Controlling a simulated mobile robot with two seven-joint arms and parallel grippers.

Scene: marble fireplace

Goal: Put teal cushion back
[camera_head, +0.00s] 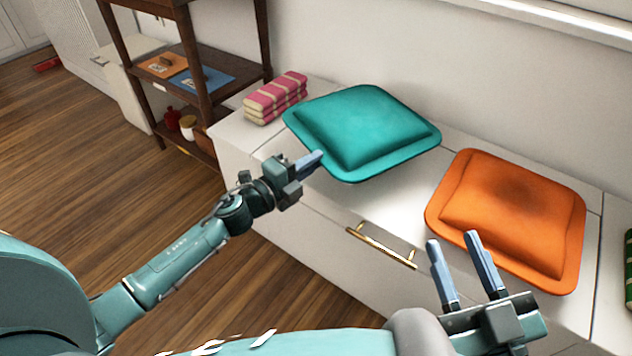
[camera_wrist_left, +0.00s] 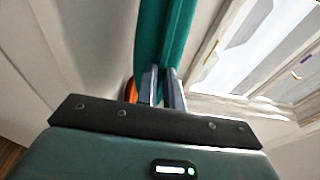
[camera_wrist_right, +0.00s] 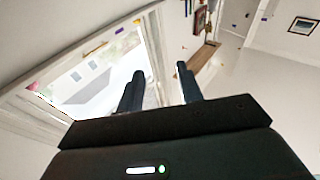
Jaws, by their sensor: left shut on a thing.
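The teal cushion (camera_head: 362,128) is held level over the white bench top in the head view, to the left of the orange cushion. My left gripper (camera_head: 312,162) is shut on the cushion's near left edge. The left wrist view shows the teal edge (camera_wrist_left: 165,40) between the two fingers (camera_wrist_left: 163,85). Whether the cushion's underside touches the bench is hidden. My right gripper (camera_head: 455,250) is open and empty in front of the orange cushion; its fingers also show apart in the right wrist view (camera_wrist_right: 160,85).
An orange cushion (camera_head: 508,215) lies on the bench (camera_head: 330,205). Folded pink striped towels (camera_head: 275,97) sit at its left end. A green item (camera_head: 629,268) shows at the right edge. A brass handle (camera_head: 382,245) is on the drawer front. A dark wooden shelf (camera_head: 190,60) stands at left.

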